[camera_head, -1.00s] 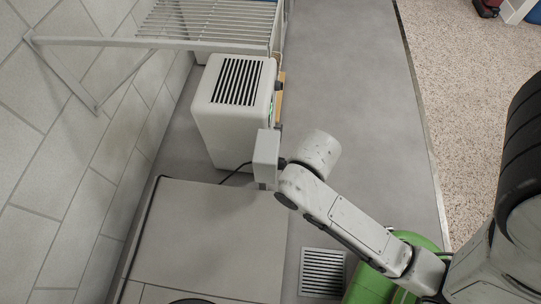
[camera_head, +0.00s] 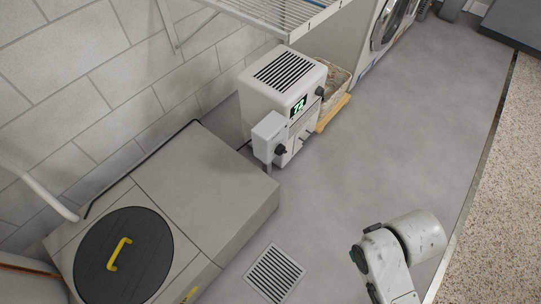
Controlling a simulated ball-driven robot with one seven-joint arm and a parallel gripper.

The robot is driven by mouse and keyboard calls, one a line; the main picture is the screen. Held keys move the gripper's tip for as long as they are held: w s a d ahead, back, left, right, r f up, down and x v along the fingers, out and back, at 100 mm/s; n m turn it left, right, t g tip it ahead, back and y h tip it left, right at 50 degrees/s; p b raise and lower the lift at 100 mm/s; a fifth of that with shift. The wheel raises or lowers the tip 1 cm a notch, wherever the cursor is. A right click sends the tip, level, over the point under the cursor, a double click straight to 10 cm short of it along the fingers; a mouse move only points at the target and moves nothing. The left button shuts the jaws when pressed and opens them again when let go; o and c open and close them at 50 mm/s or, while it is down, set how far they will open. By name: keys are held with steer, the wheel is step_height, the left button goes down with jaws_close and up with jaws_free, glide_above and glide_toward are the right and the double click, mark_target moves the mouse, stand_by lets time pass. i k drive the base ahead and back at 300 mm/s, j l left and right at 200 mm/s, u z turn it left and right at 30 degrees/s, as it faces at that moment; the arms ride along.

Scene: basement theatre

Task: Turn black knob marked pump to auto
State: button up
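A small light-grey box (camera_head: 268,135) stands on a post beside the white unit. A black knob (camera_head: 280,150) sits on its right-hand face. Another black knob (camera_head: 320,91) is on the front of the white unit (camera_head: 284,76), right of a lit green display (camera_head: 298,106). The labels are too small to read, so I cannot tell which knob is marked pump. My arm's wrist links show at the lower right, well apart from both knobs. My gripper's fingers do not show.
A low grey platform (camera_head: 219,184) with a round black lid (camera_head: 130,262) and yellow handle lies left. A floor grate (camera_head: 274,274) is in front. A wire shelf (camera_head: 290,12) hangs above the unit. A basket (camera_head: 338,81) and washer stand behind. Grey floor right of the unit is clear.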

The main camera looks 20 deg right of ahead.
mark_target(280, 150)
steer(key=i+l, duration=0.15)
steer(key=l, duration=0.2)
steer(key=i+l+z, duration=0.1)
steer(key=l, duration=0.25)
steer(key=i+l, duration=0.2)
steer(key=l, duration=0.15)
